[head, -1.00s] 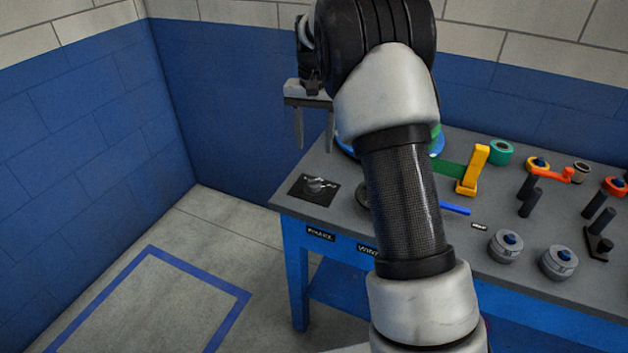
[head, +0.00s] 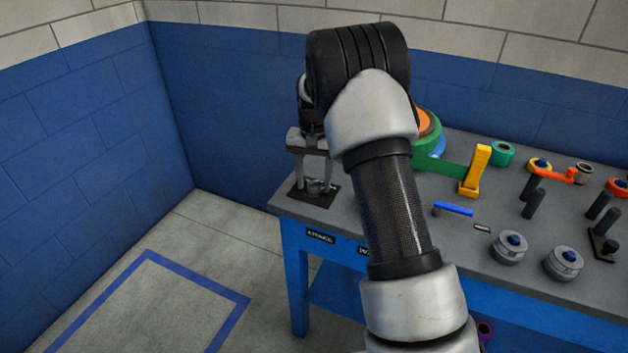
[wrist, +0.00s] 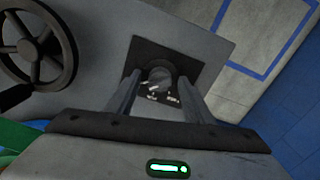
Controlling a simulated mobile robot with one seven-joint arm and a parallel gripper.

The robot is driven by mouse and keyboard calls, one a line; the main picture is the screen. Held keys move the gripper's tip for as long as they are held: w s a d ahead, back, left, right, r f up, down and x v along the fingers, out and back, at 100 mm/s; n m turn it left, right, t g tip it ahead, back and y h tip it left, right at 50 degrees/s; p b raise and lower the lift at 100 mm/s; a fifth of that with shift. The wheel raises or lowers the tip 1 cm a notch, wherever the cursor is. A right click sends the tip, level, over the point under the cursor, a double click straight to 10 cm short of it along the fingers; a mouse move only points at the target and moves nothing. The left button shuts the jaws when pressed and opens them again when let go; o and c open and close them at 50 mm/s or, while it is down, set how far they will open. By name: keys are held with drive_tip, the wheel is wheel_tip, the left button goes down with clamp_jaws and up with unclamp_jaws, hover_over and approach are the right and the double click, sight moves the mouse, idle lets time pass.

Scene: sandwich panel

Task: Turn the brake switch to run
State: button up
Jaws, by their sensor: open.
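The brake switch is a round grey knob (wrist: 160,78) on a dark square plate (wrist: 190,66) with small white markings. I cannot read the markings or tell the knob's setting. In the head view the plate (head: 314,200) lies at the table's left corner, and the knob shows between my fingers. My gripper (head: 314,178) is open and points down over the plate. In the wrist view its two fingers (wrist: 160,92) reach down on either side of the knob. I cannot tell whether they touch it.
A dark handwheel (wrist: 38,45) is beside the plate in the wrist view. On the grey table (head: 450,235) stand a yellow bracket (head: 476,170), a blue bar (head: 454,209), grey knobs (head: 510,248) and dark posts. Blue walls (head: 240,120) stand behind and to the left.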

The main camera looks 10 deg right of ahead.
drive_tip(key=c, duration=1)
drive_tip(key=shift+r+n, duration=0.1)
drive_tip(key=shift+n, duration=0.3)
drive_tip(key=n+p, duration=0.1)
drive_tip(key=n, duration=0.2)
drive_tip(key=shift+n+p, duration=0.35)
drive_tip(key=shift+n, duration=0.05)
drive_tip(key=n+p, duration=0.1)
drive_tip(key=n, duration=0.4)
drive_tip(key=shift+w, duration=0.1)
drive_tip(key=shift+n, duration=0.3)
drive_tip(key=o, duration=1)
